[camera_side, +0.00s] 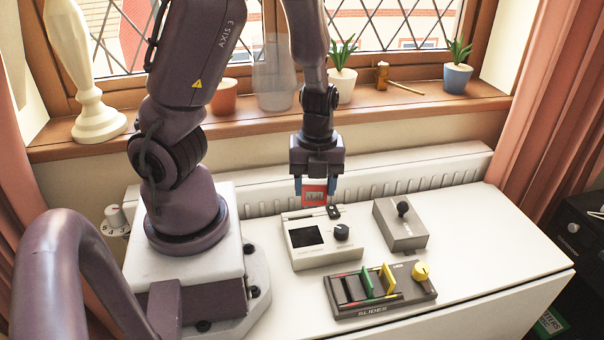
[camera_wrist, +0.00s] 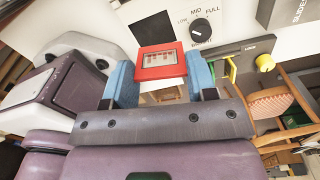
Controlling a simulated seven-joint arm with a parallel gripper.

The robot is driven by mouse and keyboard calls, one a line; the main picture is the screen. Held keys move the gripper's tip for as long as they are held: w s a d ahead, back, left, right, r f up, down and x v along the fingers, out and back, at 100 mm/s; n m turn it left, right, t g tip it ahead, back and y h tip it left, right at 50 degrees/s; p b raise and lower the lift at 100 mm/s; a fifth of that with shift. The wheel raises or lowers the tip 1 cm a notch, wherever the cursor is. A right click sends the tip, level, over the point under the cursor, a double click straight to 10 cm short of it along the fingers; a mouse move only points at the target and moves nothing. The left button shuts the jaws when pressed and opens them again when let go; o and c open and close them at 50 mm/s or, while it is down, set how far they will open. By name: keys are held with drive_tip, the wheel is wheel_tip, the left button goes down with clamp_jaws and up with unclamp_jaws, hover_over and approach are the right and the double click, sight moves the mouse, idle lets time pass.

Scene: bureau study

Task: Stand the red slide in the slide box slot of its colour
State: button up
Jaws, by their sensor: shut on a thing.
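The red slide (camera_side: 314,199), a red frame with a pale picture in its middle, is held between the blue fingertips of my gripper (camera_side: 315,188). It is upright in the side view, above the back edge of the white viewer device. In the wrist view the red slide (camera_wrist: 160,73) sits between the two blue fingers (camera_wrist: 160,84). The dark slide box (camera_side: 415,299), marked SLIDES, is on the table in front and to the right. A green slide (camera_side: 366,281) and a yellow slide (camera_side: 388,279) stand in it. Red marking shows towards its left; dark slots there look empty.
The white viewer (camera_side: 313,262) has a dark screen and black knob. A grey box (camera_side: 402,236) with a black lever stands to its right. A yellow knob (camera_side: 421,271) rises from the slide box's right end. A ribbed radiator (camera_side: 400,184) runs behind; the table's right side is clear.

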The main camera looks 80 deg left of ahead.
drive_tip(key=w+d+f+m, duration=0.1)
drive_tip(key=w+d+m, duration=0.1)
drive_tip(key=d+m, duration=0.4)
drive_tip(key=m, duration=0.7)
hover_over(349, 278)
drive_tip(key=s+d, duration=0.1)
drive_tip(key=s, duration=0.1)
drive_tip(key=f, duration=0.2)
drive_tip(key=shift+w+d+f+m, duration=0.15)
drive_tip(key=shift+d+f+m, duration=0.05)
drive_tip(key=shift+f+m, duration=0.4)
drive_tip(key=shift+w+d+f+m, duration=0.2)
drive_tip(key=shift+f+m, duration=0.25)
drive_tip(key=shift+f, duration=0.2)
drive_tip(key=shift+w+d+f+m, duration=0.1)
drive_tip(key=shift+d+f+m, duration=0.1)
drive_tip(key=shift+f+m, duration=0.4)
drive_tip(key=shift+f, duration=1.55)
drive_tip(key=o, duration=1.2)
drive_tip(key=shift+c, duration=0.2)
drive_tip(key=shift+r, duration=0.1)
wheel_tip(349, 278, up, 7)
